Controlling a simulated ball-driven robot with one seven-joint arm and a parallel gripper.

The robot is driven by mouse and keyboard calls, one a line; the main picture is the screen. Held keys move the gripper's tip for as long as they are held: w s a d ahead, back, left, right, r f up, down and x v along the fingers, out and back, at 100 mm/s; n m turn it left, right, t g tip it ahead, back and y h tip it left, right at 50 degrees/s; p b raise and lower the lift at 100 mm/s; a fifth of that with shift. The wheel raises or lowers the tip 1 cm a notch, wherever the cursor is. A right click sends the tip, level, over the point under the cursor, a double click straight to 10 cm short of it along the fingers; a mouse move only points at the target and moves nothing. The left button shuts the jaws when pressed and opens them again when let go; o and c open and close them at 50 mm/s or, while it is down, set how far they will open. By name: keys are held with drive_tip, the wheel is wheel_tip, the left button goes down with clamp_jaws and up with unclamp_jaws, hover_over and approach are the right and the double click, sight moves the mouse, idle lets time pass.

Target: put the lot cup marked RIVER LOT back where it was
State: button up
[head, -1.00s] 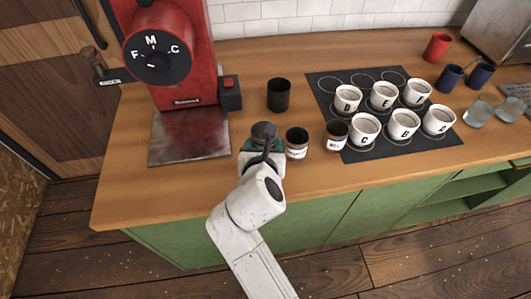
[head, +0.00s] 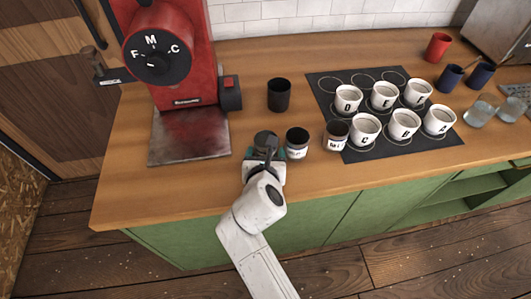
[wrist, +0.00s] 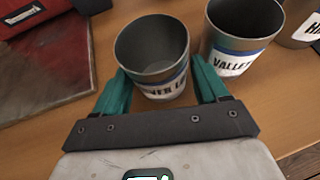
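The RIVER LOT cup (wrist: 158,62) is a small dark grey cup with a white and blue label, of which the wrist view shows only part of the words. It is upright between the two teal fingers of my gripper (wrist: 162,70). The fingers lie close against its sides and look shut on it. In the head view my gripper (head: 266,153) is low over the counter's front part, just left of the VALLEY cup (head: 297,143), and its parts hide most of the held cup. The VALLEY cup (wrist: 243,35) stands close on the right, apart from it. I cannot tell whether the held cup's base touches the counter.
The red grinder (head: 165,60) and its metal tray (head: 188,140) are at left. A black cup (head: 278,95) stands behind my gripper. Another labelled cup (head: 336,135) is further right, beside the dark mat (head: 325,90) with lettered white cups. The counter's front left is clear.

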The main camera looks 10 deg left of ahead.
drive_tip(key=shift+r, duration=0.1)
drive_tip(key=shift+s+r, duration=0.15)
drive_tip(key=v, duration=1.1)
drive_tip(key=shift+s+r+p, duration=0.15)
drive_tip(key=shift+s+p, duration=0.15)
drive_tip(key=shift+p, duration=0.05)
drive_tip(key=s+d+f+m+g+h, duration=0.1)
drive_tip(key=s+d+f+m+g, duration=0.15)
drive_tip(key=d+m, duration=0.4)
drive_tip(key=s+d+f+m+g+h, duration=0.1)
drive_tip(key=s+d+f+m+g, duration=0.1)
drive_tip(key=d+f+m, duration=0.35)
drive_tip(key=s+d+f+m+g+h, duration=0.1)
drive_tip(key=s+d+f+m+g, duration=0.1)
drive_tip(key=d+m, duration=0.6)
drive_tip(key=s+d+f+m+g+y, duration=0.1)
drive_tip(key=s+d+f+m+g, duration=0.1)
drive_tip(key=s+d+m, duration=0.3)
drive_tip(key=s+d+f+m+g+y, duration=0.1)
drive_tip(key=s+d+m, duration=0.5)
drive_tip(key=s+m, duration=0.6)
drive_tip(key=shift+d+f+g, duration=0.15)
drive_tip(key=shift+f+g, duration=0.7)
drive_tip(key=shift+g, duration=0.1)
drive_tip(key=shift+c, duration=0.2)
